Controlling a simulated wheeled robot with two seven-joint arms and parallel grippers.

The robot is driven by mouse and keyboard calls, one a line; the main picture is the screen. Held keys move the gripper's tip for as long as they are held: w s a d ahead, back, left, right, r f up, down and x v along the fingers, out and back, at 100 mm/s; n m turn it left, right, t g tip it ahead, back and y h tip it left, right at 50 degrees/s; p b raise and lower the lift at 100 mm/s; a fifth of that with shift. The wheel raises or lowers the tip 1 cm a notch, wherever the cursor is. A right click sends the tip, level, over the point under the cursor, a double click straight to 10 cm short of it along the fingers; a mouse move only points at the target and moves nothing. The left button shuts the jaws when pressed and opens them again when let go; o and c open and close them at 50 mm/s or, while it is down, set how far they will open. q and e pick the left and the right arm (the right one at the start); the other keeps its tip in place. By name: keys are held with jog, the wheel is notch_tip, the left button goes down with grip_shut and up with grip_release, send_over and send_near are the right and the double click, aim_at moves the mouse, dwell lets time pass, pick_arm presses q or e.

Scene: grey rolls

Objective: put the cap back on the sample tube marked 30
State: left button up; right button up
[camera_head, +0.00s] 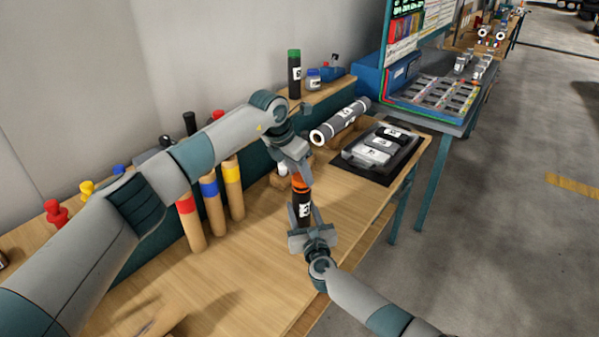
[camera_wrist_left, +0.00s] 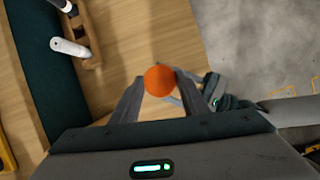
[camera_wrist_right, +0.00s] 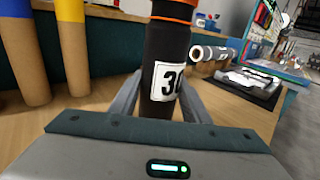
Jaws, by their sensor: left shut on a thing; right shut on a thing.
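The sample tube (camera_head: 303,207) is black with a white label, and the label reads 30 in the right wrist view (camera_wrist_right: 161,75). It is upright above the bench. My right gripper (camera_head: 309,232) is shut on its lower part. The orange cap (camera_head: 299,183) is at the top of the tube; its round top shows in the left wrist view (camera_wrist_left: 159,80). My left gripper (camera_head: 298,176) is shut on the cap from above. Orange also shows at the tube's upper end in the right wrist view. I cannot tell whether the cap is fully seated.
Wooden cylinders with red, blue and yellow bands (camera_head: 209,200) stand left of the tube. A grey roll (camera_head: 340,122) and a black tray (camera_head: 381,152) lie behind to the right. A green-capped black tube (camera_head: 294,75) stands on the back shelf. The front bench top is mostly clear.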

pick_arm(q)
jog(key=shift+f, duration=0.5)
pick_arm(e)
grip_shut()
pick_arm(q)
jog(key=m+g, duration=0.1)
jog(key=m, duration=0.1)
jog(key=shift+w+a+m, duration=0.1)
jog(key=shift+a+m, duration=0.05)
jog(key=shift+m, duration=0.25)
jog(key=m+g+h, duration=0.1)
jog(key=m, duration=0.3)
jog(key=shift+w, duration=0.1)
jog(key=o, duration=1)
jog(key=shift+r, duration=0.15)
jog(key=shift+r, duration=2.15)
